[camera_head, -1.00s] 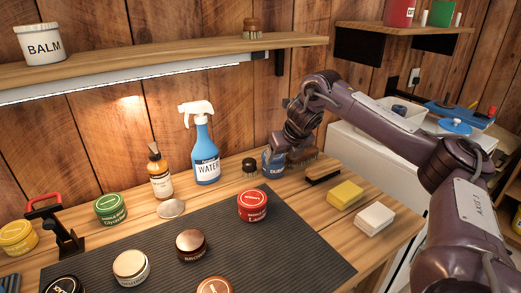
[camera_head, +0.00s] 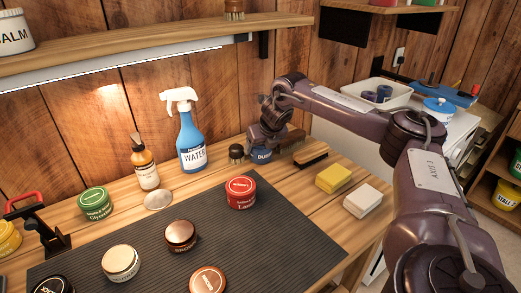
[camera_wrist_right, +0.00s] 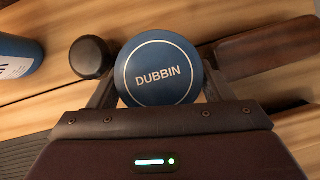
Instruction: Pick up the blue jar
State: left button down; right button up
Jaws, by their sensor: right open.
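The blue jar (camera_head: 262,155) stands on the wooden bench near the back, right of the blue spray bottle, mostly hidden by my right gripper in the head view. In the right wrist view the lid of the blue jar (camera_wrist_right: 158,72) reads DUBBIN. My right gripper (camera_head: 264,140) is directly over the jar and open. Its two fingers show on either side of the jar's lid in the right wrist view (camera_wrist_right: 158,98); I cannot tell whether they touch it. My left gripper is not in view.
A small dark-topped brush (camera_head: 236,153) stands close left of the jar, and a spray bottle (camera_head: 191,140) beyond it. Wooden brushes (camera_head: 310,159) lie close on the right. A red tin (camera_head: 241,193) stands in front on the dark mat (camera_head: 215,235). A shelf (camera_head: 130,50) hangs above.

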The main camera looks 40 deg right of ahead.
jog(key=shift+r, duration=0.1)
jog(key=c, duration=0.8)
